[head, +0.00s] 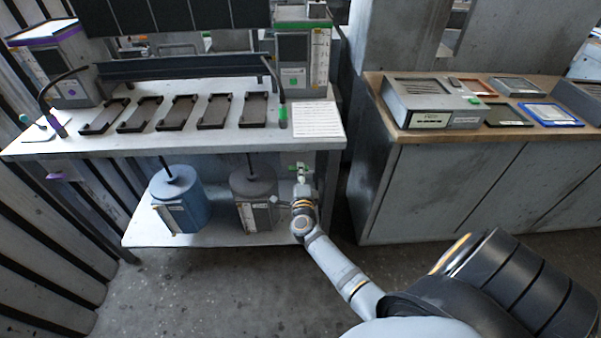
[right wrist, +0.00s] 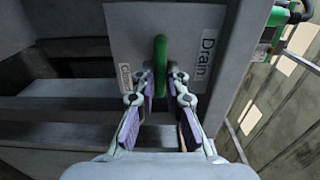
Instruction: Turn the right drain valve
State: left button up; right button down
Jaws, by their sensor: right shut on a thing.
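The drain valve's green handle (right wrist: 160,62) stands upright on a grey plate in the right wrist view. A "Drain" label (right wrist: 205,55) is to its right, and a second label (right wrist: 125,77), partly hidden by a finger, is to its left. My right gripper (right wrist: 161,84) is shut on the lower part of the handle, one finger on each side. In the head view the green valve (head: 297,167) shows under the bench's right end, with my right gripper (head: 301,181) at it. My left gripper is in neither view.
The bench top (head: 230,136) carries several dark trays and a white sheet (head: 316,119). A blue canister (head: 177,205) and a grey canister (head: 254,200) stand on the lower shelf, left of my right gripper. A wooden-topped counter (head: 375,88) stands to the right. Floor between is clear.

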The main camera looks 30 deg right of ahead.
jog(key=c, duration=1.4)
grip_release()
jog(key=v, duration=1.2)
jog(key=shift+s+d, duration=0.1)
jog(key=s+a+f+n+g+y+p, duration=0.1)
jog(key=s+a+f+n+y, duration=0.15)
jog(key=f+n, duration=0.4)
jog(key=s+a+f+n+g+y+p, duration=0.2)
jog(key=s+f+n+y, duration=0.15)
jog(key=f, duration=0.55)
jog(key=s+a+f+n+g+y+p, duration=0.1)
jog(key=s+a+f+n+y, duration=0.1)
jog(key=f+n, duration=0.45)
jog(key=s+d+f+n+g+p, duration=0.1)
jog(key=s+f, duration=0.4)
jog(key=s, duration=0.5)
jog(key=s+d+f+n+g+p, duration=0.1)
jog(key=s+f+n+g, duration=0.3)
jog(key=s, duration=0.6)
jog(key=s+d+f+n+g, duration=0.1)
jog(key=s+f+n+g, duration=0.2)
jog(key=s, duration=0.7)
jog(key=shift+s+d+f+g+y+p, duration=0.15)
jog(key=shift+f+g, duration=0.35)
jog(key=shift+f, duration=0.55)
jog(key=shift+d+f+g+y+p, duration=0.25)
jog(key=shift+f+g, duration=0.25)
jog(key=shift+f, duration=0.5)
